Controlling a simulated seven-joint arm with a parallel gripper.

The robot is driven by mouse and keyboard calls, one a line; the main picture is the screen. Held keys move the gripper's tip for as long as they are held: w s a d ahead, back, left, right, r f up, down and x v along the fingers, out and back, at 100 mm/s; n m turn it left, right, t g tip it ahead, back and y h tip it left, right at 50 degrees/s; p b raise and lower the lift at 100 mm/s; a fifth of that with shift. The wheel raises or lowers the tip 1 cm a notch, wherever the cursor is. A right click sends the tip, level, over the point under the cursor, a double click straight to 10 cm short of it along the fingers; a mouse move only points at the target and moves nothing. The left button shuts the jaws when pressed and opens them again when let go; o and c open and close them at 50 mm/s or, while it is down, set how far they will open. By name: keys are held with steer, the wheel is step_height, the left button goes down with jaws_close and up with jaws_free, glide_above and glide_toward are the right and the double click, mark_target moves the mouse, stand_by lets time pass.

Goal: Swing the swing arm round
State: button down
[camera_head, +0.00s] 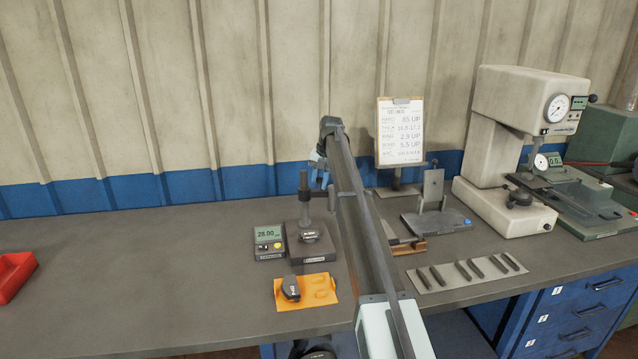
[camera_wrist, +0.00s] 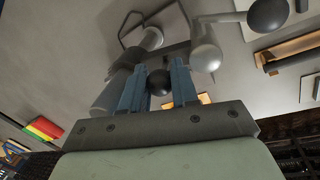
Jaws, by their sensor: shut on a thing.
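My gripper (camera_wrist: 156,80) has its two blue fingers on either side of a dark round knob (camera_wrist: 160,83) and is shut on it. Grey cylindrical parts (camera_wrist: 106,95) stand right behind and beside the fingers. The swing arm cannot be told apart for sure; the knob's link to it is hidden. In the head view my gripper (camera_head: 320,172) is near the top of a dark post (camera_head: 304,205) on a square base (camera_head: 311,245). My own arm covers much of the area right of the post.
A digital readout (camera_head: 268,242) stands left of the base, and an orange mat (camera_head: 320,291) with a dark part (camera_head: 290,288) lies in front. A clipboard (camera_head: 400,130), a metal bracket stand (camera_head: 433,190) and a white press (camera_head: 500,130) stand to the right. The left bench is mostly clear.

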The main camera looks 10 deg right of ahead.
mark_target(327, 190)
steer(key=shift+w+n, duration=0.3)
steer(key=shift+n, duration=0.2)
steer(key=c, duration=1.2)
jaws_free()
steer(key=shift+d, duration=0.1)
steer(key=shift+r, duration=0.1)
steer(key=r, duration=0.4)
steer(key=d+r, duration=0.1)
steer(key=r, duration=0.4)
steer(key=d+r, duration=0.1)
steer(key=r, duration=0.3)
steer(key=shift+s+d+r, duration=0.2)
steer(key=shift+s+d, duration=0.05)
steer(key=shift+s, duration=0.1)
